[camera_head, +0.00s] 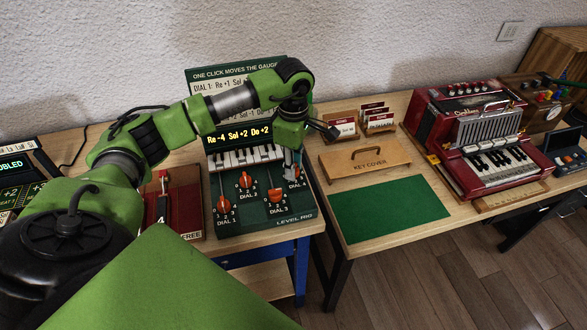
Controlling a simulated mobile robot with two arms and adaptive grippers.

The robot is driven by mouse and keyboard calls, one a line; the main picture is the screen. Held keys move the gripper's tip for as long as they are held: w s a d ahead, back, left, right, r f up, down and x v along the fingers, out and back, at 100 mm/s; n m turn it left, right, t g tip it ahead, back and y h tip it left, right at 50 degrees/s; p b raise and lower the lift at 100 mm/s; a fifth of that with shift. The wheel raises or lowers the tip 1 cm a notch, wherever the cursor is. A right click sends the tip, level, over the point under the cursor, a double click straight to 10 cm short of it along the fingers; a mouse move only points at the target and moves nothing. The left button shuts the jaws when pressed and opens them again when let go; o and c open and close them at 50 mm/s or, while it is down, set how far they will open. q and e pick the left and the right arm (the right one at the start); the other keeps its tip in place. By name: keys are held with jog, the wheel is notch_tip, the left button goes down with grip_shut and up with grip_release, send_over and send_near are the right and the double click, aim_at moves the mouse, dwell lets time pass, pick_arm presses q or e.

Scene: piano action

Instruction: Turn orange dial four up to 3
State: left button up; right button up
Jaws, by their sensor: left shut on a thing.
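The dark green level rig (250,218) stands on the table with several orange dials on its front. Dial 1 (223,204), dial 2 (245,181) and dial 3 (276,195) are in plain view. Dial 4 is at the rig's right side, by the label "DIAL 4", and my left gripper hides most of it. My left gripper (291,172) points down there and is shut on dial 4. The dial's pointer setting is hidden. The rig's display (239,132) reads "Re -4 Sol +2 Do +2". My right gripper is not in view.
Behind the rig stands a sign (236,75), partly covered by my left arm. A wooden key cover (364,159), a green mat (390,208) and card holders (378,118) lie to the right. A red accordion (480,140) stands farther right.

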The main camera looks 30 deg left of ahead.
pick_arm(q)
jog(key=n+b, duration=0.1)
jog(key=n, duration=0.3)
jog(key=shift+n, duration=0.3)
jog(key=n+b, duration=0.1)
jog(key=n, duration=0.2)
jog(key=shift+n, duration=0.4)
jog(key=n, duration=0.4)
jog(key=shift+b, duration=0.3)
jog(key=shift+n, duration=2)
jog(key=o, duration=1.1)
jog(key=shift+o, duration=0.2)
jog(key=shift+r, duration=0.1)
